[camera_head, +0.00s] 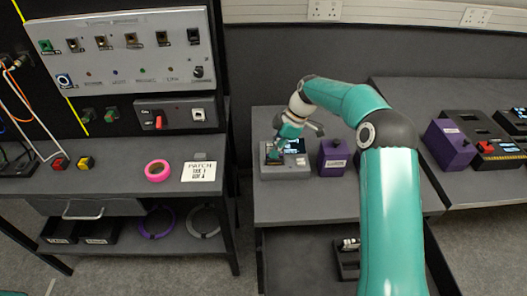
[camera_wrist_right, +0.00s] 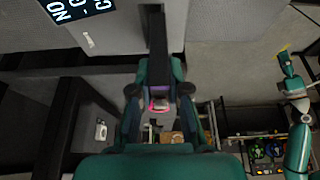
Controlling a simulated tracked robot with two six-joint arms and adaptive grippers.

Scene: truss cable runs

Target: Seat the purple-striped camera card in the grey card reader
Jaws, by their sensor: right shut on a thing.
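The grey card reader (camera_head: 286,172) stands on the middle bench, with a small lit screen (camera_head: 296,146) at its back. That screen also shows at the top left of the wrist view (camera_wrist_right: 78,8), with part of its writing cut off. My right gripper (camera_head: 274,153) points down at the left part of the reader's top. In the wrist view its fingers (camera_wrist_right: 158,104) are shut on a small piece with a pink-purple edge, which I take to be the camera card. How deep the card sits in the reader is hidden. My left arm shows at the right of the wrist view (camera_wrist_right: 297,140); its fingers are too small to read.
A purple box (camera_head: 333,158) stands close right of the reader. Another purple box (camera_head: 449,147) is on the right bench. On the left bench lie a pink tape roll (camera_head: 157,171) and a white label card (camera_head: 200,172).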

